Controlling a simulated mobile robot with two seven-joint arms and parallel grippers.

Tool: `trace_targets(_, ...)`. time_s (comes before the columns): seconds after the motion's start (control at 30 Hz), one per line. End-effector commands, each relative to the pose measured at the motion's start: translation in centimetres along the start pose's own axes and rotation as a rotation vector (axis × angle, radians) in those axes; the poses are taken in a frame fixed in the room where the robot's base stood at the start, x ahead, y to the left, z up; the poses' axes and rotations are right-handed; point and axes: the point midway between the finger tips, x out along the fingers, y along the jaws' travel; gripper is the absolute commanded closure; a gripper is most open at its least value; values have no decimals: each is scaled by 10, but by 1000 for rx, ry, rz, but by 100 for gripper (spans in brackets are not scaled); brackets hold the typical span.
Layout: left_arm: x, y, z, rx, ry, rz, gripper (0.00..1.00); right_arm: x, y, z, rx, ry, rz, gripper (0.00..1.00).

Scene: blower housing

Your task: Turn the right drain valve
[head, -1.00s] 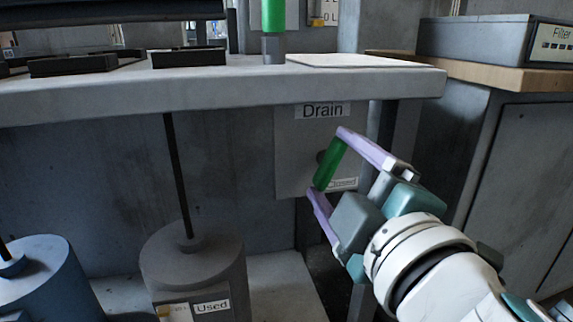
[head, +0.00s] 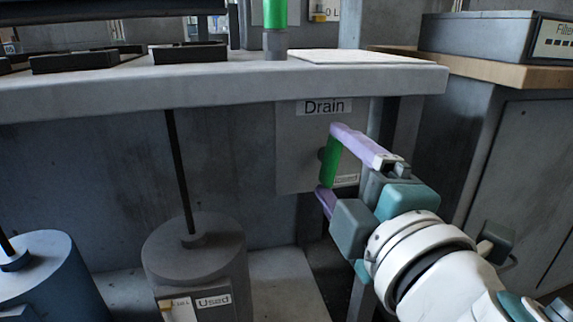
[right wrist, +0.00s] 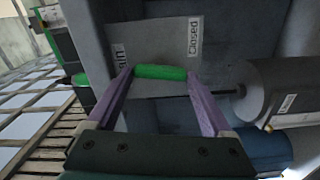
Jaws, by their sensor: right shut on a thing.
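The drain valve has a green handle (head: 331,163) on a grey panel (head: 300,150) under the bench, below a "Drain" label (head: 324,106). The handle stands nearly upright in the head view. My right gripper (head: 329,161) is shut on it, with one lilac finger at its top end and the other at its bottom end. The right wrist view shows the green handle (right wrist: 160,72) held lengthwise between the fingertips. A "Closed" label (right wrist: 195,36) is on the panel there. My left gripper is in neither view.
The pale bench top (head: 230,83) overhangs the valve closely. A grey canister marked "Used" (head: 195,260) stands on the left below, with a blue canister (head: 45,275) farther left. A grey cabinet (head: 520,180) with a wooden top is on the right.

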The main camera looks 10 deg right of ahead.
Motion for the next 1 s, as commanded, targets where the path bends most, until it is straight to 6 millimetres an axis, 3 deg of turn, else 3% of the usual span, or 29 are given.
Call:
trace_targets(0.17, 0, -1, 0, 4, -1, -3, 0, 0, 0, -1, 1, 2, 1, 0)
trace_targets(0.47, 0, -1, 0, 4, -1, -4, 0, -4, 0, 0, 2, 1, -1, 0)
trace_targets(1.0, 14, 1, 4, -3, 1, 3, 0, -88, -3, 0, 4, 0, -2, 0)
